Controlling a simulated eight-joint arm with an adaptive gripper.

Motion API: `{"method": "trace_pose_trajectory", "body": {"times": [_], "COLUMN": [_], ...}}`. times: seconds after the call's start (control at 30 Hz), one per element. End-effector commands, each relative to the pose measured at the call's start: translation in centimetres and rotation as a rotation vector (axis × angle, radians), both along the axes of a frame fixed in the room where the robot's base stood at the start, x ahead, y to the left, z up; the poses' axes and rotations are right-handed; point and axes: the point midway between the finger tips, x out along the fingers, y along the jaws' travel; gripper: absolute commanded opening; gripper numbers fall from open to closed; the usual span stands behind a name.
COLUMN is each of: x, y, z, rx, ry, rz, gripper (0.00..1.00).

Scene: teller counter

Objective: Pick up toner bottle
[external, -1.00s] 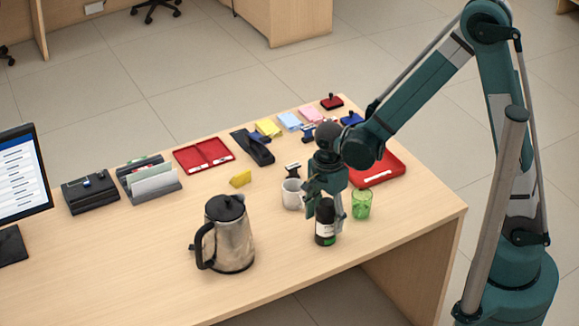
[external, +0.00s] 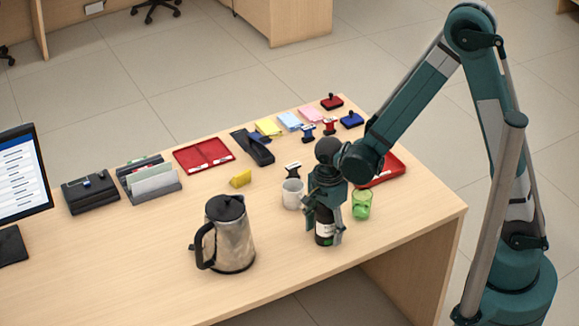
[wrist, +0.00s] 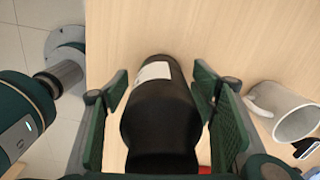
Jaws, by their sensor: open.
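The toner bottle (external: 324,231) is a black bottle with a white label and some green near its base. It stands upright near the front edge of the counter. My gripper (external: 325,222) is lowered over it, and its fingers hide the upper part of the bottle. In the wrist view the bottle (wrist: 163,112) lies between the two open green fingers of my gripper (wrist: 162,100). A gap shows on the left side; the right finger is close to the bottle.
A white mug (external: 292,195) and a green glass (external: 362,205) stand close beside my gripper. A steel kettle (external: 231,236) stands to the left. A red tray (external: 390,172) lies behind the arm. The counter in front of the kettle is clear.

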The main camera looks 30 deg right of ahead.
Motion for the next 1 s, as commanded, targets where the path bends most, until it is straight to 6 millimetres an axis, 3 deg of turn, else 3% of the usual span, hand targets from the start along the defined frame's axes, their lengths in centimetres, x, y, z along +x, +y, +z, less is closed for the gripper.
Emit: {"method": "trace_pose_trajectory", "body": {"times": [0.43, 0.7, 1.0], "x": [0.01, 0.01, 0.01], "y": [0.01, 0.01, 0.0], "z": [0.04, 0.04, 0.1], "rx": [0.0, 0.0, 0.0], "ry": [0.0, 0.0, 0.0], "rz": [0.0, 0.0, 0.0], "gripper": [0.57, 0.24, 0.22]}}
